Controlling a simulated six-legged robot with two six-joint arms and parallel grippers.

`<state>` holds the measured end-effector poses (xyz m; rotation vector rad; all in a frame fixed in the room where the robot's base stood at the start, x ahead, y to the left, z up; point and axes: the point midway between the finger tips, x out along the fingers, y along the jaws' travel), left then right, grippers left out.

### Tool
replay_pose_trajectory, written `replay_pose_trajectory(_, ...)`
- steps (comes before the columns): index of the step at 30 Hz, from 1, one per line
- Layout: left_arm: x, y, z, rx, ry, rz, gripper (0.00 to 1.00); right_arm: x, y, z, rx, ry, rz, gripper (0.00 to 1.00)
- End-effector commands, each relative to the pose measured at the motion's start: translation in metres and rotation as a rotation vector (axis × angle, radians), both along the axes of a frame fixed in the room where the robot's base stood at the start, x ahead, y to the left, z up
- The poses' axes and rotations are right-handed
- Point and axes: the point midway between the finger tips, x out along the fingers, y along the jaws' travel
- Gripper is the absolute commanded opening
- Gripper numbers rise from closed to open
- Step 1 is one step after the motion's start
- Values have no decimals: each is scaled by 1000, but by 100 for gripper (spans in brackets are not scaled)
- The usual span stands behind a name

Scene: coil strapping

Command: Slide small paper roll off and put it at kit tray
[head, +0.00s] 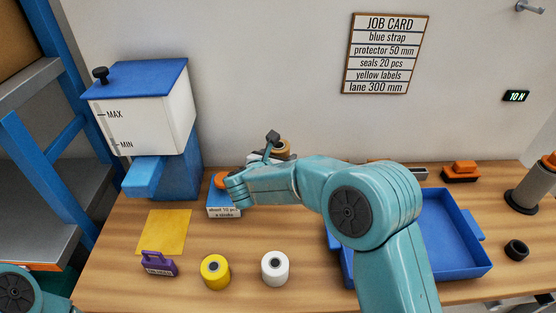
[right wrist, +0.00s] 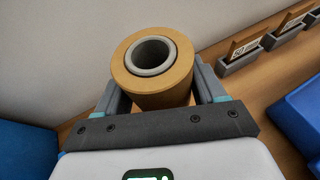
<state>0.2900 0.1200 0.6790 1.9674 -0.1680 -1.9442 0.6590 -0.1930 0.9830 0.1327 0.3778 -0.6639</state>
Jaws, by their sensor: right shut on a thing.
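The small paper roll (head: 283,146), brown with a grey hollow core, is near the back wall in the head view, partly behind my right gripper (head: 275,144). In the right wrist view, the roll (right wrist: 152,72) sits between the two fingers of my right gripper (right wrist: 160,92), which is shut on it. Whether anything still supports the roll from below is hidden. The blue kit tray (head: 455,228) lies on the bench at the right. My right arm covers its left part, and the visible floor is empty. My left gripper is out of view.
A blue-and-white dispenser (head: 145,115) stands at the back left. A yellow sheet (head: 163,232), purple tool (head: 158,264), yellow roll (head: 215,271) and white roll (head: 275,268) lie in front. An orange-topped item (head: 461,171) and grey post (head: 526,190) stand at the right.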

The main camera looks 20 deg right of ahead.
Motion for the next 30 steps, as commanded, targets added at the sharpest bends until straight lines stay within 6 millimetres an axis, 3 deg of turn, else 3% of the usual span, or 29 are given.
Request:
replay_pose_trajectory(6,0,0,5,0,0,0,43,0,0,11,-1,0,1,0)
replay_pose_trajectory(30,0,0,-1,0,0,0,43,0,0,16,-1,-1,0,0)
